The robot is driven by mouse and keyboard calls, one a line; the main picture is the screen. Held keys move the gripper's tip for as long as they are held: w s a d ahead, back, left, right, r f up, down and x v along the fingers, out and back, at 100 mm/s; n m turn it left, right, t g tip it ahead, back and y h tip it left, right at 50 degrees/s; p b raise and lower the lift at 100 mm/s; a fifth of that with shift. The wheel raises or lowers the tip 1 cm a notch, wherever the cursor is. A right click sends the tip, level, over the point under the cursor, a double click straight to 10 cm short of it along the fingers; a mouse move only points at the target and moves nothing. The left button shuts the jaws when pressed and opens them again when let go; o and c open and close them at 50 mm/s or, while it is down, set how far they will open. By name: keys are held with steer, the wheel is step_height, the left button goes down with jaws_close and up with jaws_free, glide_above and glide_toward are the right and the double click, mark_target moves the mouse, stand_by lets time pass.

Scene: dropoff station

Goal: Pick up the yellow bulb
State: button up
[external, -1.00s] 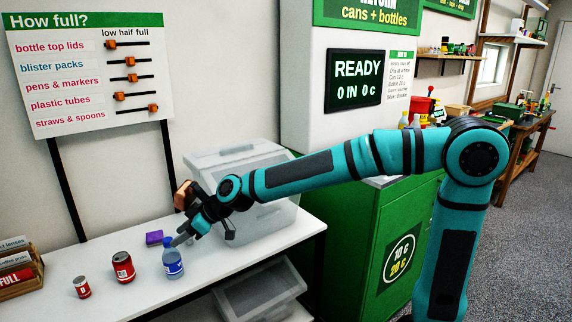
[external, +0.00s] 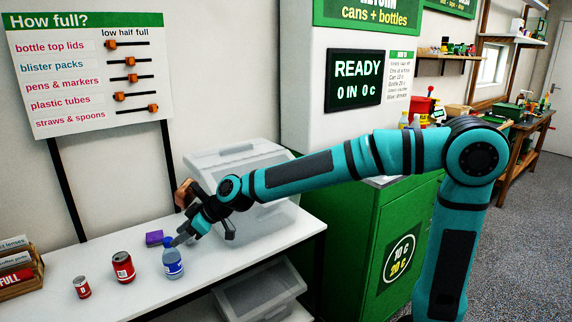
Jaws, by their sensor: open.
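I cannot make out a yellow bulb in the external view. My gripper (external: 204,238) is open over the white table (external: 120,269), in front of the clear lidded bin. Its fingers point down and nothing shows between them. A blue bottle (external: 173,265) stands just left of and below the gripper in the picture. My arm and the gripper body hide part of the bin and the table behind them.
A red can (external: 123,267), a smaller red can (external: 82,288) and a purple block (external: 154,238) are on the table. A wooden box (external: 20,277) sits at the left. The clear bin (external: 285,219) stands behind my gripper, beside the green cabinet (external: 352,250).

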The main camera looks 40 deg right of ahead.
steer(key=shift+o, duration=0.2)
steer(key=o, duration=0.4)
steer(key=shift+r, duration=0.1)
steer(key=shift+w+a+r, duration=0.15)
steer(key=shift+w+a, duration=0.1)
steer(key=shift+w, duration=0.05)
steer(key=w+a+r+g, duration=0.2)
steer(key=w, duration=0.1)
steer(key=shift+r+g+h, duration=0.1)
steer(key=shift+g+h, duration=0.2)
steer(key=shift+h, duration=0.1)
steer(key=w+d+r+m+g+h, duration=0.3)
steer(key=w+d+r+m+h, duration=0.4)
steer(key=w, duration=0.4)
steer(key=shift+n+h, duration=0.3)
steer(key=shift+h, duration=0.2)
steer(key=f, duration=1.7)
steer(key=shift+d+f, duration=0.35)
steer(key=shift+f, duration=0.05)
